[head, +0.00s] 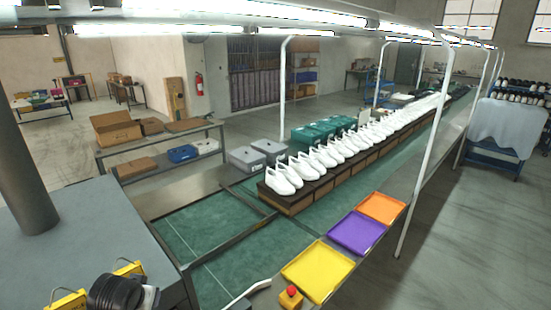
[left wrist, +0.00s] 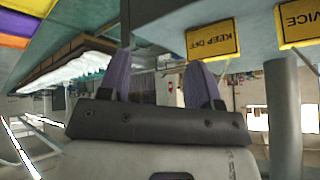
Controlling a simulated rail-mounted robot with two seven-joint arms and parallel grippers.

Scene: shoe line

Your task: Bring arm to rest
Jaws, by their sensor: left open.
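My left gripper (left wrist: 160,66) shows in the left wrist view, with its two purple fingers spread apart and nothing between them. That view looks upside down. The fingers stand clear in front of the distant room, below the yellow KEEP OFF sign (left wrist: 212,38) in the picture. Neither gripper can be made out in the head view; a dark rounded part at its bottom left may be a piece of my arm. My right gripper is in neither view.
White shoes (head: 330,154) stand in a long row on the conveyor line. Yellow (head: 318,270), purple (head: 357,233) and orange (head: 381,208) trays lie along its right edge. A red-button box (head: 290,296) is near the front. A grey table (head: 90,235) fills the lower left.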

